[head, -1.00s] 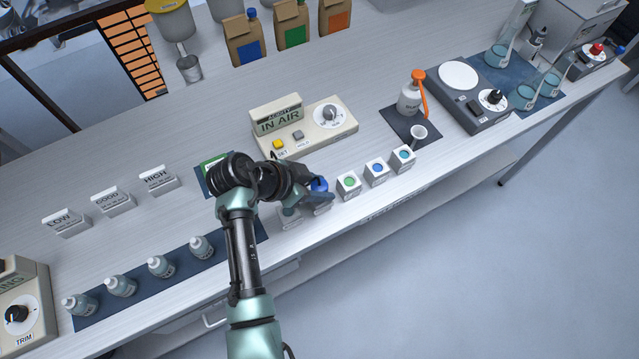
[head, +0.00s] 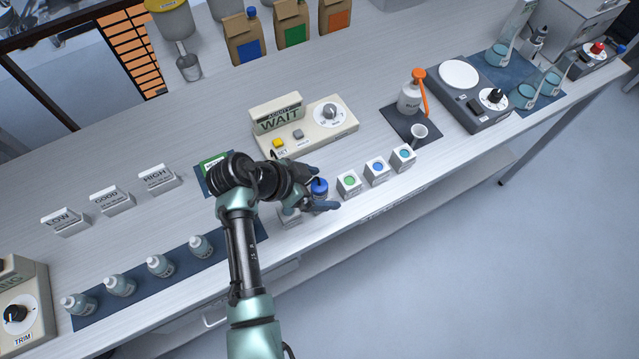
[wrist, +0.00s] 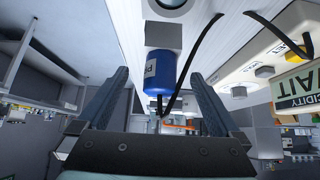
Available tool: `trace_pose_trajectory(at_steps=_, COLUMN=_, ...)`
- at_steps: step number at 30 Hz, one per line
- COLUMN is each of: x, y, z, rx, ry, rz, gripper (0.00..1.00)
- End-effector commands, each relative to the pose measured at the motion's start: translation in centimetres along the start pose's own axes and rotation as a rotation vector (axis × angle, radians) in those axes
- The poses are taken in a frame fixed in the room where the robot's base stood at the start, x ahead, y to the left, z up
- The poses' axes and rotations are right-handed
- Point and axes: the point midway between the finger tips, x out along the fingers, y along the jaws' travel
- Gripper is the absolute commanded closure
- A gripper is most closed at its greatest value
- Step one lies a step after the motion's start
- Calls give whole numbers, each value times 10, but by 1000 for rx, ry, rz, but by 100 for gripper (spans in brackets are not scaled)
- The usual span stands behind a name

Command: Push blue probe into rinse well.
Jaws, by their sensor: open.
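The blue probe (head: 319,189) stands upright at a small pale block in the row along the bench's front edge. In the wrist view the blue probe (wrist: 160,72) meets the grey block (wrist: 163,36), with its lower end out of sight, so I cannot tell how deep it sits. No label shows that this block is the rinse well. My gripper (head: 323,190) is open, with one finger on each side of the probe. In the wrist view clear gaps separate my gripper's fingers (wrist: 160,88) from the probe. A black cable (wrist: 205,45) runs near the probe.
The acidity meter (head: 305,130) reads "WAIT" behind the probe. White blocks with green (head: 348,185), blue (head: 377,172) and teal (head: 403,158) tops stand close on the right. Another block (head: 290,217) is close on the left. Several bottles stand on a dark mat (head: 185,285).

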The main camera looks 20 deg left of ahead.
Motion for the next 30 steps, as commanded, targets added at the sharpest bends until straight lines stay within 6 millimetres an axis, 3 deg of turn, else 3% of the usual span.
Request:
trace_pose_trajectory(at_steps=13, x=-3, y=0, z=-1, rx=0, ry=0, rz=-1, gripper=0)
trace_pose_trajectory(at_steps=30, x=-31, y=0, z=-1, rx=-1, ry=0, rz=-1, gripper=0)
